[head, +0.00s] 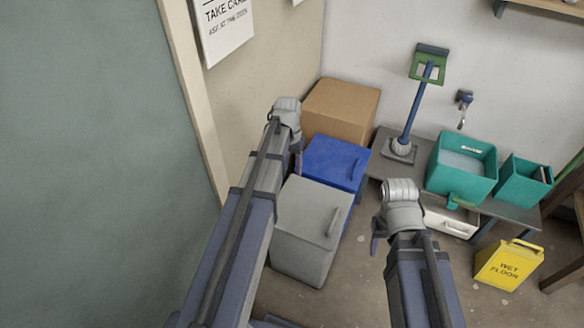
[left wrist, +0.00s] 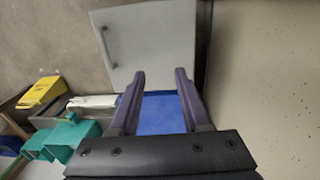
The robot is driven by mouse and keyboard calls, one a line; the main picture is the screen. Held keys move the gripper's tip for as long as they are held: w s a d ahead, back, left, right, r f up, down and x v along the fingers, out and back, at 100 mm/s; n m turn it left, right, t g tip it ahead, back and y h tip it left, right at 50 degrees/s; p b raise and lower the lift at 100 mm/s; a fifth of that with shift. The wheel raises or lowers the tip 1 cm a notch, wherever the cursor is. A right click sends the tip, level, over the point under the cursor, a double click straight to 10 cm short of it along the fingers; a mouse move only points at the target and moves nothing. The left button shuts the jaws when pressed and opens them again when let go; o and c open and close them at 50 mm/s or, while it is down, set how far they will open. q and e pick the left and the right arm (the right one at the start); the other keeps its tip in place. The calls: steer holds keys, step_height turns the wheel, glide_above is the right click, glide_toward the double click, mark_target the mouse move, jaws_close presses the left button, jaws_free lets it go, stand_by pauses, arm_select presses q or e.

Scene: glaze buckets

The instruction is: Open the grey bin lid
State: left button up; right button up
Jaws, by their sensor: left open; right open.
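The grey bin (head: 297,245) stands on the floor with its flat grey lid (head: 312,208) shut on top. The lid's bar handle (head: 333,222) is near its right side. In the left wrist view the grey lid (left wrist: 155,40) and its handle (left wrist: 106,46) lie beyond the fingers. My left gripper (head: 297,163) is open and empty, above the area where the blue and grey bins meet; its arm hides part of the grey bin's left side. Its two fingers also show in the left wrist view (left wrist: 160,73). My right gripper (head: 377,238) is open, right of the grey bin and apart from it; its fingers are partly hidden.
A blue bin (head: 335,160) with a shut lid stands right behind the grey one, and a cardboard box (head: 345,108) behind that. A low table (head: 515,214) with teal buckets (head: 463,165) is at right. A yellow wet-floor sign (head: 508,265) stands nearby. A wall closes the left side.

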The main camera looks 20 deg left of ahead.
arm_select(q)
jaws_close()
stand_by(0.5)
stand_by(0.7)
steer(key=shift+o, duration=0.2)
jaws_free()
step_height(320, 180, up, 8)
steer(key=p, duration=0.8)
steer(key=shift+a, duration=0.2)
steer(key=shift+f, duration=0.2)
